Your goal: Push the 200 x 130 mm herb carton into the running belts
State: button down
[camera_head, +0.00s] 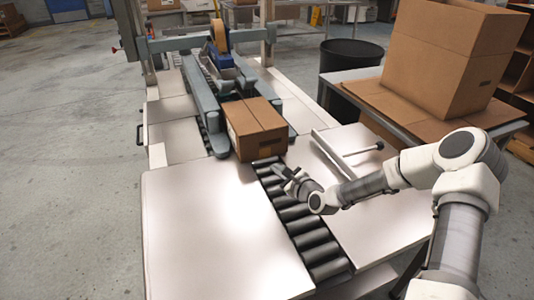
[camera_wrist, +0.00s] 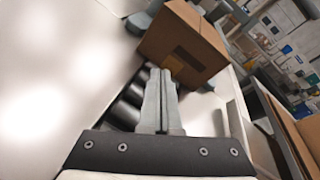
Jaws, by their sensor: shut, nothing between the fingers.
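The brown herb carton (camera_head: 256,127) sits on the roller track at the mouth of the case sealer, between its two grey-blue side belts (camera_head: 207,118). It looks upright and closed. My gripper (camera_head: 281,170) is shut and empty, low over the rollers on the near side of the carton. In the wrist view the carton (camera_wrist: 184,45) stands just beyond the shut fingertips (camera_wrist: 160,72). I cannot tell whether the fingertips touch it. The far belt is partly hidden behind the carton.
The rollers (camera_head: 308,236) run between two white side tables (camera_head: 215,225). A lever-like bar (camera_head: 340,150) lies on the right table. A tape head (camera_head: 220,40) rises over the sealer.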

aim_at(265, 143)
jog(key=f+m+t, duration=0.1)
jog(key=m, duration=0.1)
jog(key=w+d+m+t+b, duration=0.1)
jog(key=m, duration=0.1)
jog(key=f+m, duration=0.1)
jog(key=shift+w+d+f+m+t, duration=0.2)
jog(key=shift+w+f+m+t, duration=0.1)
jog(key=shift+w+m+t, duration=0.1)
jog(key=shift+w+d+f+m+t+h+b, duration=0.15)
jog(key=shift+d+m+t+h+b, duration=0.15)
jog(key=shift+m+t+h, duration=0.35)
jog(key=shift+w+m, duration=0.2)
jog(key=shift+m, duration=0.05)
jog(key=b+x, duration=0.3)
jog(key=x, duration=1)
jog(key=shift+w+a, duration=0.25)
jog(key=shift+a, duration=0.05)
